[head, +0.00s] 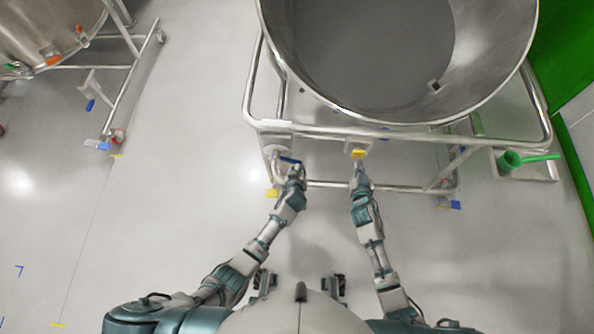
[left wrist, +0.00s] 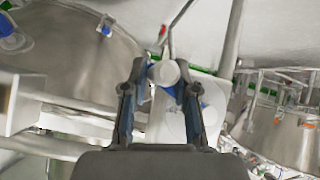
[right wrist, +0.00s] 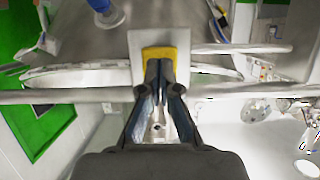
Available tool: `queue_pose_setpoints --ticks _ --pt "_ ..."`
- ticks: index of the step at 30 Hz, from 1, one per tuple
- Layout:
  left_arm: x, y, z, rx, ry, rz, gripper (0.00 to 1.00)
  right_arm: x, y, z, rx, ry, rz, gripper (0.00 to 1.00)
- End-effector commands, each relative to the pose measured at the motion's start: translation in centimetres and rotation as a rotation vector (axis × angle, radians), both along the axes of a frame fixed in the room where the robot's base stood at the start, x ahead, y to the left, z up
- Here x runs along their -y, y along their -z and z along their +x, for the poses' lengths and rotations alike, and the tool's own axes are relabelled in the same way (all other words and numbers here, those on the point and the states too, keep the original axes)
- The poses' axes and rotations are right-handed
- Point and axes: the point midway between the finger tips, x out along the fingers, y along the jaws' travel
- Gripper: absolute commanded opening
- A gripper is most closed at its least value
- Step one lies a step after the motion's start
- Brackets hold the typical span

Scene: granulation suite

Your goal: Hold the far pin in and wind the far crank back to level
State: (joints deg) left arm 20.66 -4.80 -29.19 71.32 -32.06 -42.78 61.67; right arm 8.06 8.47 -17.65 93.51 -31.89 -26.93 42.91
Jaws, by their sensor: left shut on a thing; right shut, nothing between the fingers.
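The steel bin's trolley carries a pale crank plate at its left, with a blue crank arm (head: 288,159). My left gripper (head: 295,168) is at the arm's right end. In the left wrist view it is shut on the crank's white and blue handle (left wrist: 163,73), with a pale round disc behind. The yellow pin (head: 358,153) sits on a pale block on the trolley's front rail. My right gripper (head: 358,166) is shut and empty, its fingertips at the yellow pin (right wrist: 158,54), seemingly touching it. How far in the pin sits cannot be told.
The large open steel bin (head: 480,85) stands above the rails. A tubular rail (head: 400,136) runs in front. A green-handled item (head: 525,159) is on a tray at the right. A second bin trolley (head: 118,95) stands far left. The floor between is clear.

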Motion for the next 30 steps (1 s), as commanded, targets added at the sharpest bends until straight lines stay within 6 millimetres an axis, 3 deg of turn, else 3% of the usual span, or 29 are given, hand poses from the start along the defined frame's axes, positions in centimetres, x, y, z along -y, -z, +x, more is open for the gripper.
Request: queue_pose_setpoints --ticks 16,30 --pt "0.2 -0.1 0.1 0.002 0.001 -0.006 0.00 0.0 0.2 -4.8 -0.003 0.000 0.000 0.00" --pt "0.2 -0.1 0.1 0.001 0.001 -0.006 0.00 0.0 0.1 -5.2 -0.002 0.000 0.000 0.00"
